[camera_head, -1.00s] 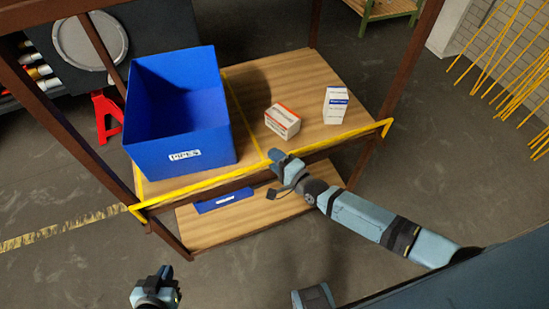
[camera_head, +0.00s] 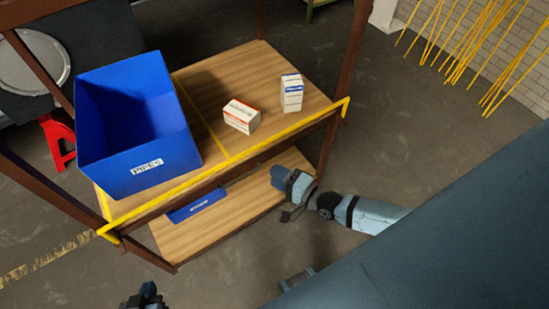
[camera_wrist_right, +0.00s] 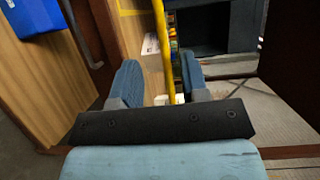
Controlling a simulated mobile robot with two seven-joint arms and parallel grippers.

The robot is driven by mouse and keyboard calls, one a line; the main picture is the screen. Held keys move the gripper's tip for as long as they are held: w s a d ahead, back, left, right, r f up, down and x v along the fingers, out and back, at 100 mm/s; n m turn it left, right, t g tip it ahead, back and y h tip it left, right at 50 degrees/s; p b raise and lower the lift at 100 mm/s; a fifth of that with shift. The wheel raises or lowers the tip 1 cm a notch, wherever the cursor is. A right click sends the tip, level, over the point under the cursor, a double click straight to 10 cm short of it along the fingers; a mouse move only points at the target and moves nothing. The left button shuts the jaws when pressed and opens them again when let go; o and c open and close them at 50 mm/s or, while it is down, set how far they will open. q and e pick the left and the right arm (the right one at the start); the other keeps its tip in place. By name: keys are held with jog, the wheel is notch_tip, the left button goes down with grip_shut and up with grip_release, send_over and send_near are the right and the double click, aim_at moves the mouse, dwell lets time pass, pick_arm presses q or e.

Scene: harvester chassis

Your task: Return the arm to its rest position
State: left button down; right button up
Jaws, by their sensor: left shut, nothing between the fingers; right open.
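My right gripper (camera_head: 288,184) is in front of the shelf unit, near the front edge of the lower shelf, with the right arm coming in from the right. In the right wrist view its two blue fingers (camera_wrist_right: 158,85) stand apart with nothing held between them. The yellow front rail (camera_wrist_right: 163,50) shows beyond the gap between the fingers. My left gripper (camera_head: 148,298) is at the bottom edge of the head view, only partly in frame and away from the shelf.
A blue bin (camera_head: 140,130) labelled pipes stands on the upper wooden shelf (camera_head: 215,80). A red-and-white box (camera_head: 241,116) and a blue-and-white box (camera_head: 291,93) stand to its right. A yellow rail (camera_head: 230,160) runs along the front edge. Yellow rods (camera_head: 490,50) lean at the back right.

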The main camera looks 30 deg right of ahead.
dwell(0.3)
jog(key=s+a+r+n+g+h+p, duration=0.1)
jog(key=s+r+n+g+h+p, duration=0.1)
jog(key=s+n+p, duration=0.3)
jog(key=s+a+r+n+g+h+p, duration=0.1)
jog(key=s+r+n+p, duration=0.3)
jog(key=n, duration=0.6)
jog(key=shift+s+a+r+n+g+h+p, duration=0.35)
jog(key=shift+s+r+g+h, duration=0.45)
jog(key=shift+s, duration=0.45)
